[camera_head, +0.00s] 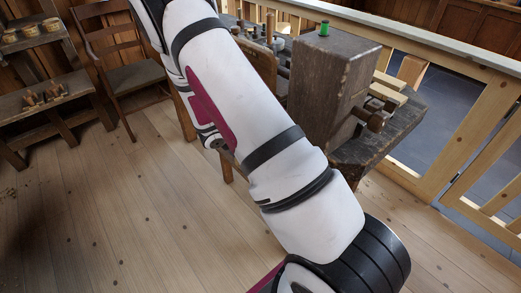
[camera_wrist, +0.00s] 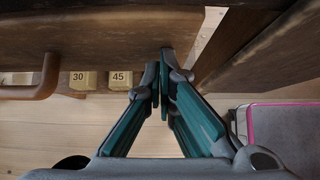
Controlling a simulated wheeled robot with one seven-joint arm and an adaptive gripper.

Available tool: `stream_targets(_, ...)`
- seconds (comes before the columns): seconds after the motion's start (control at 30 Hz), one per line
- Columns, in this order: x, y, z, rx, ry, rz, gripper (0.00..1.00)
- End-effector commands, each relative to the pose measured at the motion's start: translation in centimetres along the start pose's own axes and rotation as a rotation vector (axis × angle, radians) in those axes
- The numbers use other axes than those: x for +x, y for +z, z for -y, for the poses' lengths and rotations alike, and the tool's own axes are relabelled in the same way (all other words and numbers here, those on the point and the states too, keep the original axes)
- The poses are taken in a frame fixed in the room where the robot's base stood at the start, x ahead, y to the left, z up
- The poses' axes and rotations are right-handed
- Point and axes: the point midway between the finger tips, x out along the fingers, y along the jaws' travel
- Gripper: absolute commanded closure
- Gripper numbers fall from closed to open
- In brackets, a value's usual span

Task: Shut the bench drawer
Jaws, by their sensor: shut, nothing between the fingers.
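In the wrist view, a brown wooden panel (camera_wrist: 110,40) runs across the top, with a curved wooden handle (camera_wrist: 47,78) at its left; it looks like the drawer front. My gripper (camera_wrist: 161,68) has its green-and-grey fingers together and empty. The fingertips are at the panel's lower edge, right of the handle; I cannot tell whether they touch it. In the head view, the dark bench (camera_head: 385,135) stands at upper right, partly behind my arm. The drawer and my gripper cannot be made out there, so how far the drawer stands out is unclear.
A dark wooden block with a green spool (camera_head: 324,27) on top stands on the bench. Blocks marked 30 (camera_wrist: 78,80) and 45 (camera_wrist: 121,79) show below the panel. A wooden beam (camera_wrist: 255,50) is right of my fingers. A chair (camera_head: 125,70) stands left; open floor lies between.

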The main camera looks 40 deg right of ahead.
Motion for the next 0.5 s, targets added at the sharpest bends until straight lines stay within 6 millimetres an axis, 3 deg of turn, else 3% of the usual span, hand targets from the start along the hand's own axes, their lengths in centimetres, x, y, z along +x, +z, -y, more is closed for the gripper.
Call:
stream_targets(0.17,-0.2,0.1,-0.1,0.004,-0.003,0.009,1.0)
stream_targets(0.37,-2.0,-1.8,-0.5,0.004,-0.003,0.003,1.0)
stream_targets(0.5,-5.4,-1.7,-0.5,0.006,-0.001,0.002,1.0)
